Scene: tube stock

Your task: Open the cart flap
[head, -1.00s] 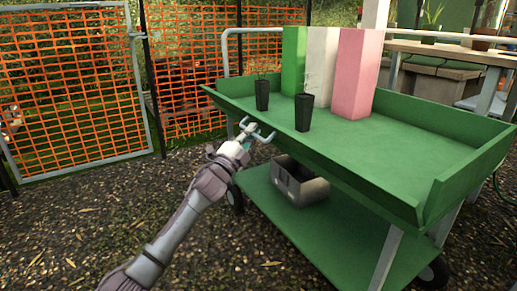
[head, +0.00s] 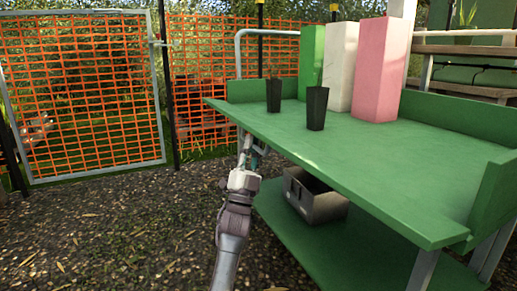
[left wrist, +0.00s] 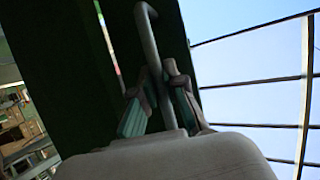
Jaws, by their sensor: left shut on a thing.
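The green cart (head: 400,160) stands at the right in the head view. Its front flap (head: 330,180) is folded outward, about level with the cart top, past the ends of the side walls. My left gripper (head: 252,152) is under the flap's outer edge near its left end. In the left wrist view my left gripper (left wrist: 158,92) is shut on a grey bar handle (left wrist: 151,45) of the dark green flap (left wrist: 60,70). Part of the handle is hidden between the fingers. My right gripper is not in view.
Two black pots (head: 316,108) stand on the cart top near the flap. Green, white and pink blocks (head: 378,70) stand behind them. A grey crate (head: 315,200) sits on the lower shelf (head: 330,255). Orange mesh fencing (head: 80,95) is behind. Gravel ground at left is clear.

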